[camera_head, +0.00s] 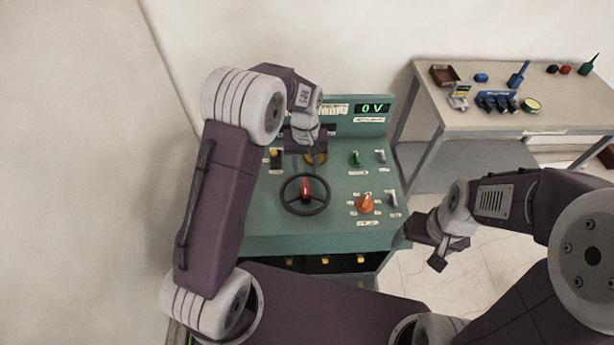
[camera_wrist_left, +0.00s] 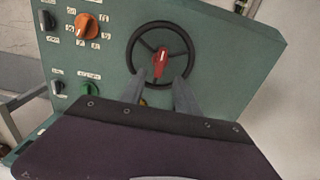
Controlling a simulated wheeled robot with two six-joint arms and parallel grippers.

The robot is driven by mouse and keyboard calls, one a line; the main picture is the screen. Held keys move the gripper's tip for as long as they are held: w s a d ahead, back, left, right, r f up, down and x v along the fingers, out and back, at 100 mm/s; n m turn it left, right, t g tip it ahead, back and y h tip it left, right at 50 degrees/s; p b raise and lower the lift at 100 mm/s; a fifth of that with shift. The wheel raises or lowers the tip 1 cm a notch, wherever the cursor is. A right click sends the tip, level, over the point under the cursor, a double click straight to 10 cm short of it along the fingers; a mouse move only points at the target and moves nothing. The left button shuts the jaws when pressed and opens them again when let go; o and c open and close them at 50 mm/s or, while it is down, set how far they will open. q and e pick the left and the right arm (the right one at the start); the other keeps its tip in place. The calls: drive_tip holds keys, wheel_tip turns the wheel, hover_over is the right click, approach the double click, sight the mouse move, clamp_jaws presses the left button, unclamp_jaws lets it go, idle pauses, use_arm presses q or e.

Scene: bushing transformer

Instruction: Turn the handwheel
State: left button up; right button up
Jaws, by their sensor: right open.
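The handwheel (camera_head: 327,199) is a dark ring with spokes and a red pointer (camera_head: 305,189) at its hub, on the green console's (camera_head: 265,220) sloping panel. It also shows in the left wrist view (camera_wrist_left: 188,37), with the red pointer (camera_wrist_left: 160,61). My left gripper (camera_head: 305,163) is above the panel, behind the wheel in the head view. In the wrist view its two grey fingers (camera_wrist_left: 160,84) stand apart, empty, overlapping the wheel's near rim; contact cannot be told. My right gripper (camera_head: 438,258) is open and empty, right of the console.
An orange knob (camera_head: 366,204) and a green knob (camera_head: 356,158) sit right of the wheel. A display (camera_head: 372,108) reads 0 V. A workbench (camera_head: 440,113) with tools stands at the back right. Floor shows between console and bench.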

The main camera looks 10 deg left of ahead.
sight(305, 186)
use_arm(q)
drive_tip(key=shift+s+f, duration=0.2)
drive_tip(key=shift+f, duration=0.25)
drive_tip(key=f+p, duration=0.1)
drive_tip(key=f, duration=0.1)
drive_tip(key=f+p, duration=0.1)
drive_tip(key=f, duration=0.2)
drive_tip(key=f+p, duration=0.1)
drive_tip(key=f, duration=0.1)
drive_tip(key=shift+w+f, duration=0.25)
drive_tip(key=shift+f, duration=0.05)
drive_tip(key=shift+s+f, duration=0.1)
drive_tip(key=shift+f, duration=0.2)
drive_tip(key=shift+c, duration=0.4)
clamp_jaws()
